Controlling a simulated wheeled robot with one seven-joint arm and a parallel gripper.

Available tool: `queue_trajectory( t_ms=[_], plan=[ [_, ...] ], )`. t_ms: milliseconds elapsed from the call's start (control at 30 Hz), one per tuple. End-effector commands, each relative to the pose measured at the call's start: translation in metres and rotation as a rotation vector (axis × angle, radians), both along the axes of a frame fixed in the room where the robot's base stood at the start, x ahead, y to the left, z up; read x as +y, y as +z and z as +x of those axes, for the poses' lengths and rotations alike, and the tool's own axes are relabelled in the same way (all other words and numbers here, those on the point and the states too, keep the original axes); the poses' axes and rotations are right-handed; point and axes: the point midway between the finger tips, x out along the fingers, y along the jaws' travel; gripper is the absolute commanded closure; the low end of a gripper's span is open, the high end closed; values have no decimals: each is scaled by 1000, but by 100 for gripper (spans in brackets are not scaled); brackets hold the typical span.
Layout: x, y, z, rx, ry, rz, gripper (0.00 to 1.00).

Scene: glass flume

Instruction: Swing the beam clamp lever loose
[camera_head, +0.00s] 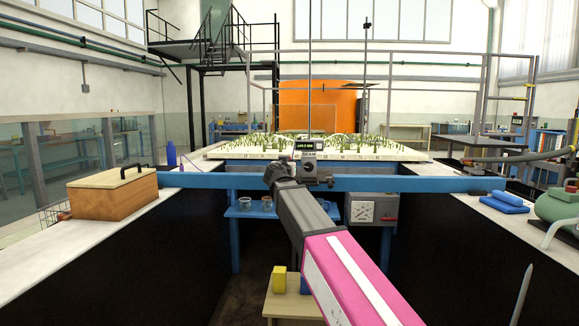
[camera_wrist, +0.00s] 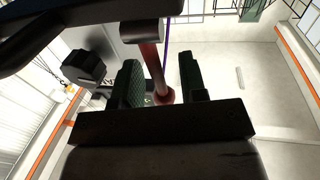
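The blue beam (camera_head: 400,184) runs across the channel in the head view. A dark clamp carriage (camera_head: 310,170) with a small display sits on its middle. The clamp lever (camera_wrist: 153,65) is a red rod in the wrist view, running from a grey cylinder (camera_wrist: 142,32) to a round red knob (camera_wrist: 164,96). My gripper (camera_wrist: 160,64) is open, with one dark finger on each side of the lever. A gap shows between the lever and the right finger; the left finger is closer, and contact cannot be told. In the head view my arm hides the lever.
A wooden box (camera_head: 113,193) stands on the left wall top. Blue items (camera_head: 505,202) and a green tank (camera_head: 558,208) are on the right wall top. A vertical rod (camera_head: 309,75) rises above the carriage. A black knob (camera_wrist: 84,67) is left of the fingers.

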Motion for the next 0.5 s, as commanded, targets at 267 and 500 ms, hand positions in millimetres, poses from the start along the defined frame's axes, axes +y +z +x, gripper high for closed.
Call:
queue_trajectory(
  t_ms=[267,500],
  plan=[
    [-4,0,17,0,1,0,61],
    [-4,0,16,0,1,0,87]
  ],
)
